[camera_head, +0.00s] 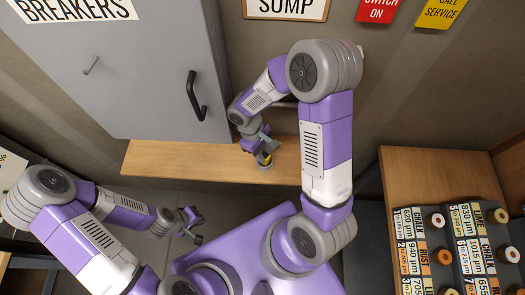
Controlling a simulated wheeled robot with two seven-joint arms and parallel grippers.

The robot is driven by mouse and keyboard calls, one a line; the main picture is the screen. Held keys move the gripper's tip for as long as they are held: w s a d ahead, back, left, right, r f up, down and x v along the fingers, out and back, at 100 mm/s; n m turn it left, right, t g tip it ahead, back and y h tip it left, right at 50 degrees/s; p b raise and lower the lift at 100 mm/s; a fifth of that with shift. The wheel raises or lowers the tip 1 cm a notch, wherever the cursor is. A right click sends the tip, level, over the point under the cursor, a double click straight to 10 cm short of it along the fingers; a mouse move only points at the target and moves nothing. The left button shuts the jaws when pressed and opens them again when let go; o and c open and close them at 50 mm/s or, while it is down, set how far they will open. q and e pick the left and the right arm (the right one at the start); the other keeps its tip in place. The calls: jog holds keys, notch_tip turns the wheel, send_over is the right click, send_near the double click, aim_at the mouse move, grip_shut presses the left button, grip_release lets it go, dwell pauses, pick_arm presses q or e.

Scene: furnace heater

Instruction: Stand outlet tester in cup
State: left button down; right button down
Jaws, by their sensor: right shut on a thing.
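My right gripper (262,147) is over the wooden shelf, pointing down, shut on a small dark and yellow thing, which looks like the outlet tester (267,157). A small dark round thing, likely the cup (264,165), is right under it on the shelf. The gripper covers part of both. At this size I cannot tell whether the tester is inside the cup or just above it. My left gripper (195,226) is empty, with its fingers apart, over the floor in front of the shelf.
The wooden shelf (200,160) runs along the wall, bare to the left. A grey cabinet (130,70) with a black handle (196,96) stands above its left part. At the right are a wooden unit (430,170) and racks of labelled spools (465,250).

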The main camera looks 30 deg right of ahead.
jog(key=c, duration=0.8)
grip_release()
notch_tip(320, 180, up, 10)
jog(key=shift+r+p, duration=0.1)
jog(key=shift+p, duration=0.5)
